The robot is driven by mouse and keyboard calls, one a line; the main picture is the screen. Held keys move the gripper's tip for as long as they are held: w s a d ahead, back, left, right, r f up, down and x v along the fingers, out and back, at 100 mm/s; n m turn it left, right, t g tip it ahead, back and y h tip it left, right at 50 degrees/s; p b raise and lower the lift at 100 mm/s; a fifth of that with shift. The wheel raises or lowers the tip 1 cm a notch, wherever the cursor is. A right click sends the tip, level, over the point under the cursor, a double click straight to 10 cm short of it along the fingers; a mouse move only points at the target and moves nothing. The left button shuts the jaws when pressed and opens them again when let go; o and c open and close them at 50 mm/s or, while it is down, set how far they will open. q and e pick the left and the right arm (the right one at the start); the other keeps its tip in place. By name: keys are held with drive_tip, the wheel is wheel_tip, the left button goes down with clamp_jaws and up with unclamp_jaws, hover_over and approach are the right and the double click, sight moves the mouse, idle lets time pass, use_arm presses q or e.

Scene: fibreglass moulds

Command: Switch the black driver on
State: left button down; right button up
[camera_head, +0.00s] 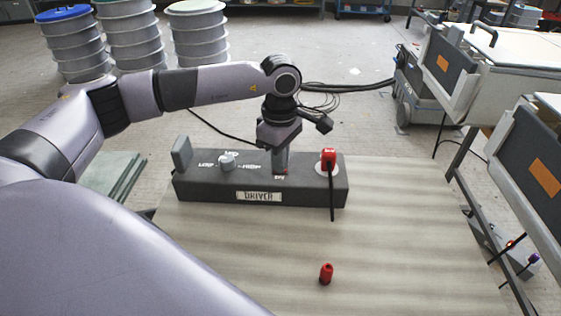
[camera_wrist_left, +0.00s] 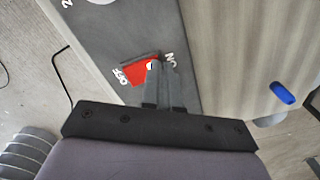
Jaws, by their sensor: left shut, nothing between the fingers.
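The black driver (camera_head: 215,191) is a long dark box with a "DRIVER" label, lying on the table. Its red rocker switch (camera_wrist_left: 136,75) shows in the left wrist view between the marks "OFF" and "ON". My left gripper (camera_head: 281,172) points down at the driver's top, over the switch, most of which it hides in the head view. Its fingers are shut and empty. In the left wrist view the fingertips (camera_wrist_left: 154,64) are at the "ON" end of the switch and seem to touch it. Which end is pressed down I cannot tell. My right gripper is not in view.
The driver also carries a grey knob (camera_head: 227,161) and a red plug (camera_head: 328,157) with a black cable. A small red cylinder (camera_head: 326,274) stands on the table (camera_head: 400,235). A blue piece (camera_wrist_left: 283,93) shows in the wrist view. The table's right part is clear.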

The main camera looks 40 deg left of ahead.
use_arm(q)
wheel_tip(320, 180, up, 7)
drive_tip(key=p, duration=0.4)
drive_tip(key=shift+p, duration=0.35)
idle(0.3)
